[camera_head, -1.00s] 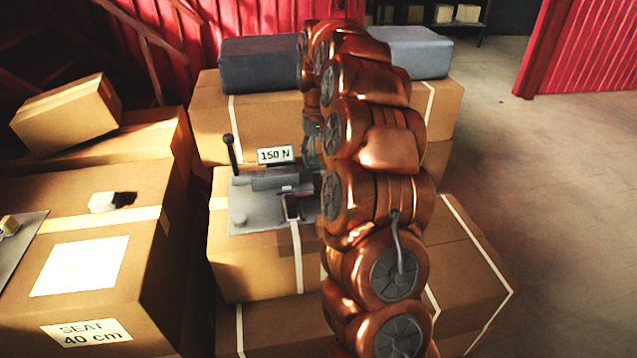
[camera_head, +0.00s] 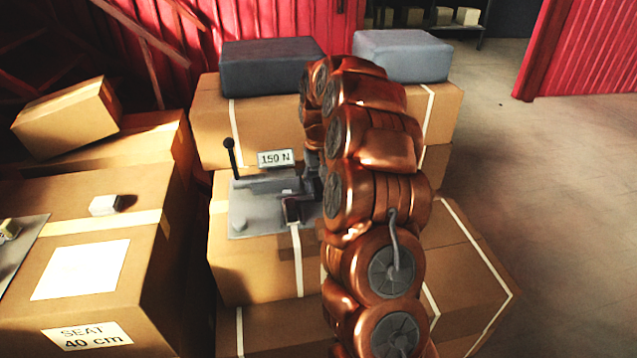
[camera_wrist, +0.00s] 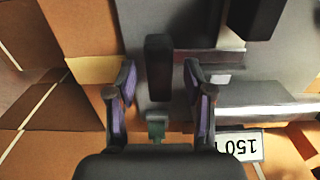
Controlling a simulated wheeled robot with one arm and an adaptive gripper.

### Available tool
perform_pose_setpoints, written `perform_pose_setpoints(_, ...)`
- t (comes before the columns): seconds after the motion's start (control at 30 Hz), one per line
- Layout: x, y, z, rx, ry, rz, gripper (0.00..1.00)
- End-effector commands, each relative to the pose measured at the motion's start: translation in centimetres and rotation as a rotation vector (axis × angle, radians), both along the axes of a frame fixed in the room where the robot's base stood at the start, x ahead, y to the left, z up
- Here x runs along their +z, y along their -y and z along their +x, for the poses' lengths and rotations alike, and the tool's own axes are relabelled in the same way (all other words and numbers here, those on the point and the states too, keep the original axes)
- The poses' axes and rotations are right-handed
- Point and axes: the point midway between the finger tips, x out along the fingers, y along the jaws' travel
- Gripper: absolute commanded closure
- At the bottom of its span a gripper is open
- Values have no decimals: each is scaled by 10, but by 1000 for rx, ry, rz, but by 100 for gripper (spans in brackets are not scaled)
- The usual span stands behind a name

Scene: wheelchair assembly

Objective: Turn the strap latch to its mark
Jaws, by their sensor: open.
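A grey metal plate (camera_head: 250,213) lies on a box, with a black-knobbed lever (camera_head: 231,158) and a "150 N" sign (camera_head: 275,158). A dark buckle-like piece (camera_head: 292,209) sits at its front edge, above a pale strap (camera_head: 297,262). In the wrist view, a dark upright bar (camera_wrist: 158,68), possibly the strap latch, stands between the fingers of my open gripper (camera_wrist: 159,75), with visible gaps on both sides. A small green piece (camera_wrist: 156,128) is below it. My arm hides the plate's right side in the head view. I cannot make out the mark.
Two grey blocks (camera_head: 272,66) (camera_head: 402,55) rest on the rear box. Left boxes carry a white block (camera_head: 105,205) and a "SEAT 40 cm" label (camera_head: 86,336). The sign shows upside down in the wrist view (camera_wrist: 243,145). Open floor (camera_head: 560,190) lies right.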

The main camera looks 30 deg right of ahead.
Motion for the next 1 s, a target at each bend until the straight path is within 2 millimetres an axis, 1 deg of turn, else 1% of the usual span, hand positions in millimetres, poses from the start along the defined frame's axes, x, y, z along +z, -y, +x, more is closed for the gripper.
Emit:
perform_pose_setpoints(0.03, 0, 0, 0, 0, 0, 0, 48)
perform_pose_setpoints(0.07, 0, 0, 0, 0, 0, 0, 51)
perform_pose_setpoints(0.53, 0, 0, 0, 0, 0, 1, 100)
perform_pose_setpoints(1.0, 0, -2, 1, 1, 0, 1, 100)
